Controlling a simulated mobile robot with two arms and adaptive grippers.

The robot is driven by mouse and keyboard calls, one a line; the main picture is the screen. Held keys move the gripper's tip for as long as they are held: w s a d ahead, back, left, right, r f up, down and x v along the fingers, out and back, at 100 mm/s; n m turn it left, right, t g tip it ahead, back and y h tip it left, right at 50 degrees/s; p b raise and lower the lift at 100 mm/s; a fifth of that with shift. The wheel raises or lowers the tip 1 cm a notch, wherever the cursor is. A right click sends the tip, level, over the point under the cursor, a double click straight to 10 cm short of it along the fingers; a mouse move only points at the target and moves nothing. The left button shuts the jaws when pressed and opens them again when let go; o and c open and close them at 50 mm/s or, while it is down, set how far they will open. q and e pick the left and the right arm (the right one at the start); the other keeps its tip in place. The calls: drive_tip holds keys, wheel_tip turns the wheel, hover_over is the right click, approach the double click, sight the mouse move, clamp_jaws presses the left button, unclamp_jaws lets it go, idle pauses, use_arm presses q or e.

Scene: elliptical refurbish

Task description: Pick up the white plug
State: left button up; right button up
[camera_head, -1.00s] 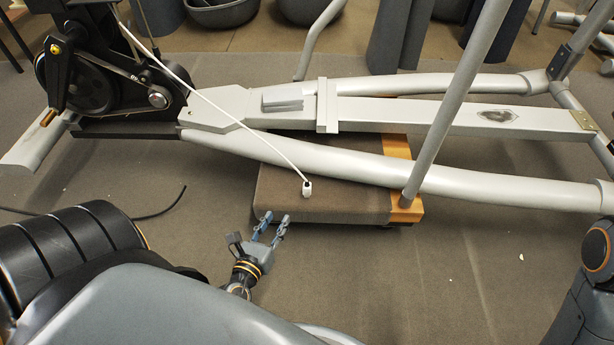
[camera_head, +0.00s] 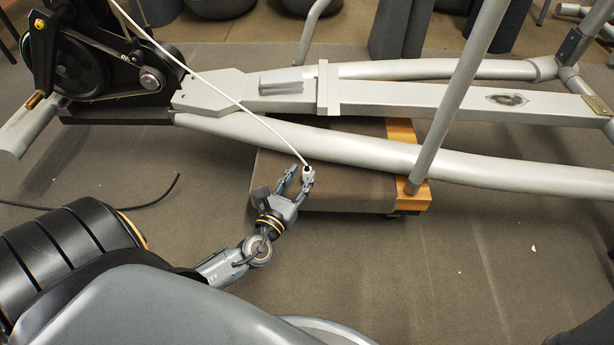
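The white plug (camera_head: 307,171) hangs at the end of a white cord over the front of the brown padded block. My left gripper (camera_head: 299,174) reaches up to it from below. Its two fingers are spread, with a gap between them. The plug is at the right fingertip and overlaps it in the picture; I cannot tell whether they touch. My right gripper is out of view.
The white cord (camera_head: 226,95) runs up left past the elliptical's black flywheel housing (camera_head: 85,65). The brown padded block (camera_head: 345,190) has a wooden end (camera_head: 409,185).

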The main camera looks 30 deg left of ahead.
sight(306, 168)
use_arm(q)
drive_tip(key=w, duration=0.4)
drive_tip(key=shift+w+a+b, duration=0.1)
drive_tip(key=shift+a+b, duration=0.2)
drive_tip(key=shift+b, duration=0.1)
clamp_jaws()
drive_tip(key=shift+r, duration=0.1)
